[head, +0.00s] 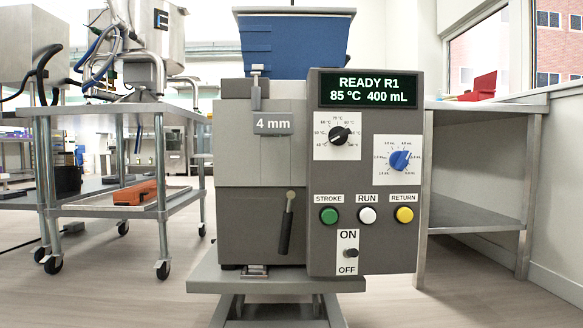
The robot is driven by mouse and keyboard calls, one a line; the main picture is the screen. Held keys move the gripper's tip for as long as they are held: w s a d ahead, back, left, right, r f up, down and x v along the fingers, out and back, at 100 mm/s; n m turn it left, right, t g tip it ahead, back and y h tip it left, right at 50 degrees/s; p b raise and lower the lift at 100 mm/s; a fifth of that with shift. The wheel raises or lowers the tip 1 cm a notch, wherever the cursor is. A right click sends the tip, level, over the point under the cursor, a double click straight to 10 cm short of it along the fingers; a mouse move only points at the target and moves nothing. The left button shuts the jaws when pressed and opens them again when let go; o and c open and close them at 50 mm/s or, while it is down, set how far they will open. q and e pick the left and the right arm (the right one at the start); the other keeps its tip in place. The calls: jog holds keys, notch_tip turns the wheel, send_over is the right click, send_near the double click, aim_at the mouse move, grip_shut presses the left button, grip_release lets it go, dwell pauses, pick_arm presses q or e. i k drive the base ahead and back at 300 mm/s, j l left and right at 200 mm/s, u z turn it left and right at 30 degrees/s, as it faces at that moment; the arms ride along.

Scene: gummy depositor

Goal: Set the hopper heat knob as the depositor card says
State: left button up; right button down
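The depositor (260,215) stands in the middle of the head view, a grey machine with a blue hopper (293,45) on top. Its black heat knob (339,135) sits on a white °C dial at the upper left of the control panel. The knob's pointer seems to aim up and to the right; the exact mark is too small to read. The green display (368,90) reads "READY R1", "85 °C" and "400 mL". I cannot make out a depositor card. Neither of my grippers is in view.
A blue knob (400,160) on an mL dial is right of the heat knob. Below are green STROKE, white RUN and yellow RETURN buttons (404,215) and an ON/OFF switch (350,253). Steel tables (480,108) stand either side. A "4 mm" plate (273,123) is on the front.

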aim_at(338, 136)
jog(key=z, duration=0.7)
jog(key=j+z, duration=0.15)
jog(key=z, duration=1.2)
jog(key=j+z, duration=0.15)
jog(key=z, duration=0.55)
jog(key=j+z, duration=0.1)
jog(key=z, duration=1.25)
jog(key=k+z, duration=0.1)
jog(key=z, duration=1.3)
jog(key=u, duration=5.35)
